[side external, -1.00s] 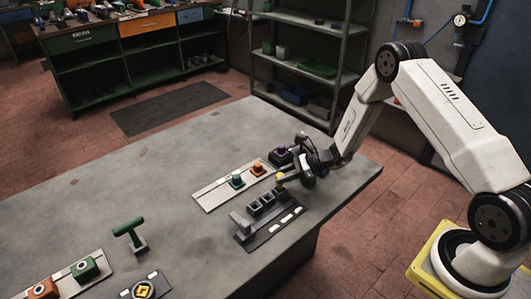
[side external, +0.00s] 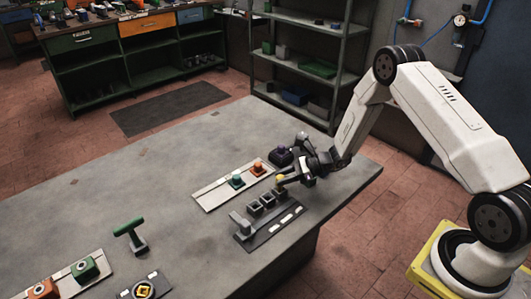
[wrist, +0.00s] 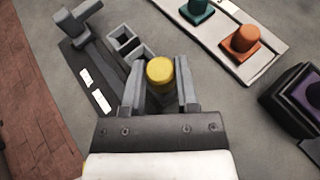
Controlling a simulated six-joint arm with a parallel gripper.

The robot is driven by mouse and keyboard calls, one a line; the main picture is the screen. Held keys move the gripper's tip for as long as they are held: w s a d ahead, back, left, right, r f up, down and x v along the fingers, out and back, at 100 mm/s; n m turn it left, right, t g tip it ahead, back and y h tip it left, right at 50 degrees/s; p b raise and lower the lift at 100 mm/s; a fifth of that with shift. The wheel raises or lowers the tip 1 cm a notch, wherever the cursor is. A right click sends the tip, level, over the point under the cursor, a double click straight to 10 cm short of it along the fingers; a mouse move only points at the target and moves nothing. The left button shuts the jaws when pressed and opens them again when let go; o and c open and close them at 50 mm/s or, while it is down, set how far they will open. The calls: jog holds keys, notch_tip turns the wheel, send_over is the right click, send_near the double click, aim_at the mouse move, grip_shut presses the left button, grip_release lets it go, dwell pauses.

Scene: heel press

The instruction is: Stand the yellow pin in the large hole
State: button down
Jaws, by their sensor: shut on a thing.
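The yellow pin (wrist: 160,72) is between the fingers of my gripper (wrist: 160,88), which is shut on it in the wrist view. Its round yellow top also shows in the side view (side external: 281,178), close to the right end of a row of grey square sockets (side external: 267,201). Two open sockets (wrist: 131,43) show just beyond the fingers in the wrist view. My gripper and the pin hide the right end of the row. I cannot tell which hole is the large one, or whether the pin's lower end is in a socket.
A dark base plate (side external: 252,240) with white marks and a grey upright lever (side external: 240,221) lies along the sockets. A pale strip with teal (side external: 236,181) and orange (side external: 258,168) knobs is behind. A dark block with a purple top (side external: 283,150) stands near my wrist.

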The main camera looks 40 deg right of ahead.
jog(key=shift+f, duration=0.8)
dwell(1.1)
jog(key=shift+c, duration=1.4)
grip_release()
jog(key=shift+v, duration=3.9)
